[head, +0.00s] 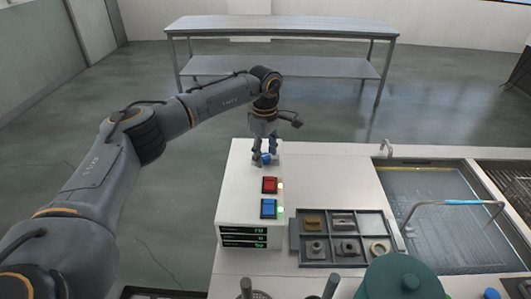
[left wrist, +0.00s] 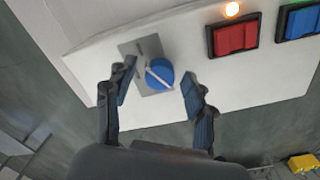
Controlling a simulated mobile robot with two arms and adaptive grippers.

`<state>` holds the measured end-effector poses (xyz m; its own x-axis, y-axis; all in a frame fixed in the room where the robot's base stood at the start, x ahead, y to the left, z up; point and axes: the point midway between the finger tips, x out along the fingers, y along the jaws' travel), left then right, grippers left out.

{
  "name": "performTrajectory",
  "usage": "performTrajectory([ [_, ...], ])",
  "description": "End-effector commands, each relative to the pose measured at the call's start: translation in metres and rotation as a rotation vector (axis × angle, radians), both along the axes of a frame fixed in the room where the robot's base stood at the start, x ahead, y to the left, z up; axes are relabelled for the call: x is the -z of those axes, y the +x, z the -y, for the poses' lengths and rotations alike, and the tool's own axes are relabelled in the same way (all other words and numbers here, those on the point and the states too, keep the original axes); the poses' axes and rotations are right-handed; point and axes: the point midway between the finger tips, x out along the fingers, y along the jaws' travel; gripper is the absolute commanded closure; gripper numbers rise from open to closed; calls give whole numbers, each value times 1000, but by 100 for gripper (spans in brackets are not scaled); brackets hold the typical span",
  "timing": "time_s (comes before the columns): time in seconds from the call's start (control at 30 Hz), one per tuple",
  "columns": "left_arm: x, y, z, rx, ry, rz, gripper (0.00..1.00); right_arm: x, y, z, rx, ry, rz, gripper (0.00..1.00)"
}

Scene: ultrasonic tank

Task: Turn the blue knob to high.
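The blue knob (left wrist: 160,74) is round with a white pointer line. It sits on a grey plate (left wrist: 150,48) on the white control box (head: 240,190). The knob also shows in the head view (head: 266,158), partly covered by my left gripper (head: 263,159). In the left wrist view my left gripper (left wrist: 159,76) is open, one finger on each side of the knob. There is a visible gap on both sides in the picture; contact does not show. The pointer line slants from upper left to lower right there. My right gripper is not seen.
A red switch (head: 269,185) and a blue switch (head: 268,208) are near the knob on the box. A tray (head: 295,243) of metal parts and a water-filled tank (head: 385,172) stand to the right. A teal lidded object (head: 403,281) is in front.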

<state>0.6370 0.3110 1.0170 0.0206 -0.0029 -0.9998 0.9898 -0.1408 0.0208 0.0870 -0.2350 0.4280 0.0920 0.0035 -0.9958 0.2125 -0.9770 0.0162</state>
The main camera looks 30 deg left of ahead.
Motion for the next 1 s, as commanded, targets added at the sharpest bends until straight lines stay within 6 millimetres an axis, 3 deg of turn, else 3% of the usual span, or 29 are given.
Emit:
performTrajectory([
  [0.27, -12, 0, 0, 0, 0, 1, 46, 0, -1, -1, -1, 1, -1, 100],
  [0.7, -98, -2, 0, -1, 0, 2, 46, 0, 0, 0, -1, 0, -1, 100],
  [1.0, -120, -2, 0, 1, -1, 0, 46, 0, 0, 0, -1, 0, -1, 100],
])
